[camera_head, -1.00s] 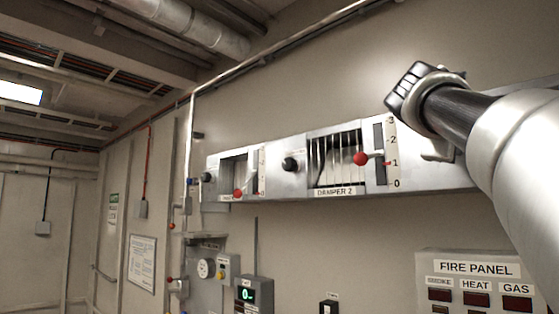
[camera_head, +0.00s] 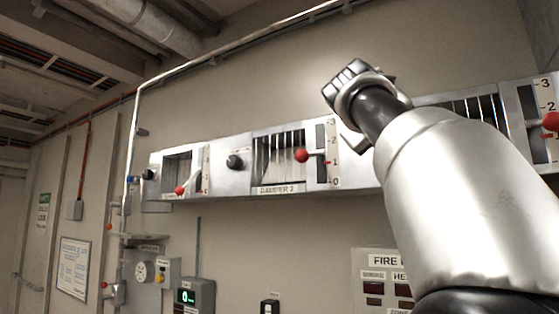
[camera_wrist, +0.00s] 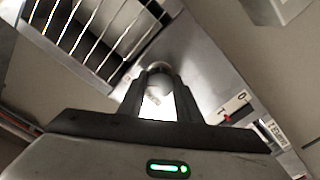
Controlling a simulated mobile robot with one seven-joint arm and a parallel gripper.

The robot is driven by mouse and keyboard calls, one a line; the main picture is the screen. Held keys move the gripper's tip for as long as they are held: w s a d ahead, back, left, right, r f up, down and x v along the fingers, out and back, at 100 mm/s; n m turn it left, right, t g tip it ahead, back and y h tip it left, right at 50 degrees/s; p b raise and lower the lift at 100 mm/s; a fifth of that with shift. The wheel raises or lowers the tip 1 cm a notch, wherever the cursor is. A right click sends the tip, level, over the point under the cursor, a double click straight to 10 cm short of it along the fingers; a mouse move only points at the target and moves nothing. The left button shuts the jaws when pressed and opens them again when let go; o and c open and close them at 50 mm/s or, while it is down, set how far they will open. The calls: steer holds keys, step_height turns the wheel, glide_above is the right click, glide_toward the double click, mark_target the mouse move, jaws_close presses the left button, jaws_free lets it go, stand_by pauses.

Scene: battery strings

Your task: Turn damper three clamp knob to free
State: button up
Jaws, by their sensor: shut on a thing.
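My gripper (camera_wrist: 160,82) is shut around a pale grey rounded knob (camera_wrist: 158,77) on the metal damper panel in the wrist view. The knob sits between a barred grille (camera_wrist: 85,25) and the damper 2 scale, where the damper three clamp knob would be. Its marking and turn angle cannot be read. In the head view my arm hides this knob. The damper three grille (camera_head: 472,104) is partly behind my arm. The damper three lever's red ball (camera_head: 551,121) is at the right edge, beside a scale showing 3 and 2.
Damper 2, with its red ball (camera_head: 302,156) and black knob (camera_head: 235,162), is left of my arm. Another red-ball lever (camera_head: 180,190) is farther left. The fire panel (camera_head: 382,280) is below, partly hidden by my arm. Wall boxes and a pipe stand at lower left.

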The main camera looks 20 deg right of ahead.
steer(key=shift+r, duration=0.1)
stand_by(0.5)
steer(key=o, duration=1)
